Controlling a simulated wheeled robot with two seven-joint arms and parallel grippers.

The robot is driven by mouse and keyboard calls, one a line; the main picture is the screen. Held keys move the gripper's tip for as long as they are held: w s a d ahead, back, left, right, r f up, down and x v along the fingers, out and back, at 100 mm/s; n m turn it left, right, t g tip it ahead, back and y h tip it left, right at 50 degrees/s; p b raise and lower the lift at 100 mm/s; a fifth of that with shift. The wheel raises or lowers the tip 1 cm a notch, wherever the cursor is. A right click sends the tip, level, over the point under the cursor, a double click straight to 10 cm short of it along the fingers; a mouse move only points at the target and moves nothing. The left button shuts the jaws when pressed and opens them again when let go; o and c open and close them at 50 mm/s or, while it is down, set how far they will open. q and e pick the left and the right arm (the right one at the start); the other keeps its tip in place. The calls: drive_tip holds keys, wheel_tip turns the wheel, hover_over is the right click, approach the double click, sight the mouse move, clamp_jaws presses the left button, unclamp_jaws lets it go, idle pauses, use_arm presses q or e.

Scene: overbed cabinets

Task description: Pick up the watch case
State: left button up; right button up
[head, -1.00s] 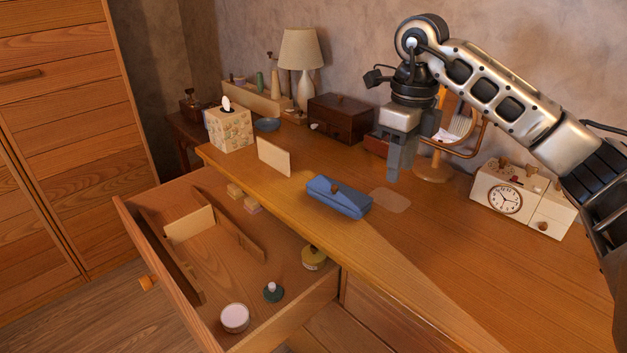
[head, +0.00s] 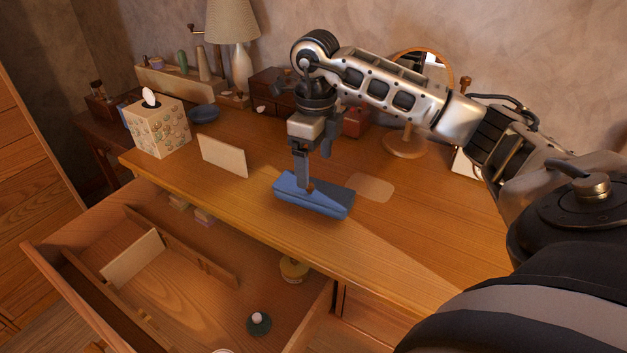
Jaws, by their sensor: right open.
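The fingers hide part of the case's back edge. My left gripper is not in view.
An open drawer (head: 165,310) juts out below the desk front. A cream card (head: 222,156) and a tissue box (head: 160,128) stand left of the case. A round mirror on a stand (head: 404,143) stands behind it. A flat pale mat (head: 374,187) lies to its right.

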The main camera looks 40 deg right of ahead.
sight(313, 180)
drive_tip(key=shift+a+f, duration=0.2)
drive_tip(key=shift+f, duration=2.55)
drive_tip(key=c, duration=1.1)
drive_tip(key=shift+c, duration=1)
drive_tip(key=shift+r, duration=0.15)
